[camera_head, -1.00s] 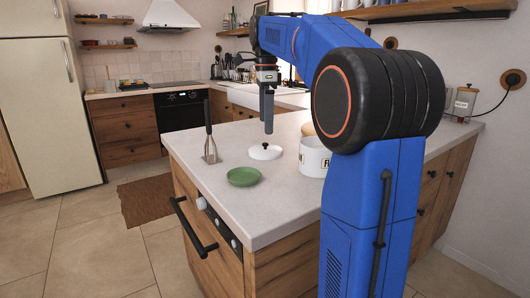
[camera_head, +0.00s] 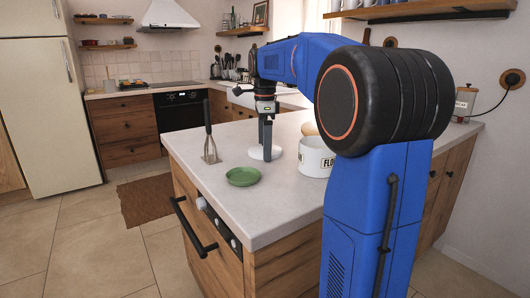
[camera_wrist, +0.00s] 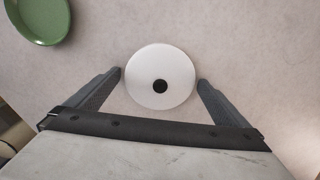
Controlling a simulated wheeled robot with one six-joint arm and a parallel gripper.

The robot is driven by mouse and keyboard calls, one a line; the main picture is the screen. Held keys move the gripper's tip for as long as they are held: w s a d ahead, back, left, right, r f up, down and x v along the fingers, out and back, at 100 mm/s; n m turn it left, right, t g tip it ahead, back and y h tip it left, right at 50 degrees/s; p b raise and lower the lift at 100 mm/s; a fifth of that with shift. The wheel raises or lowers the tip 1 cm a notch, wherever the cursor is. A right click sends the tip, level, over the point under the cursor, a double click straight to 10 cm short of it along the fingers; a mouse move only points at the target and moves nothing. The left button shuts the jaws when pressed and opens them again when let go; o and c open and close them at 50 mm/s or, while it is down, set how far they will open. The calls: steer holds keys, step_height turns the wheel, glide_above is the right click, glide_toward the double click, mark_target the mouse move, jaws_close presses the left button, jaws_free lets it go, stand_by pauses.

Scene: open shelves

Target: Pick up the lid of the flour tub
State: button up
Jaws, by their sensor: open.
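The white round lid (camera_head: 256,153) lies flat on the counter, left of the white flour tub (camera_head: 317,158) with its "FLO" lettering partly hidden by my arm. In the wrist view my gripper (camera_wrist: 160,76) is open, with one finger on each side of the lid and nothing held. I cannot tell the exact height of the fingertips above the counter.
A green plate (camera_head: 243,176) lies on the counter in front of the lid; it also shows in the wrist view (camera_wrist: 38,18). A masher (camera_head: 209,140) stands upright to the left. The counter (camera_head: 272,205) at the front is bare.

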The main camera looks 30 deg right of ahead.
steer(key=c, duration=0.9)
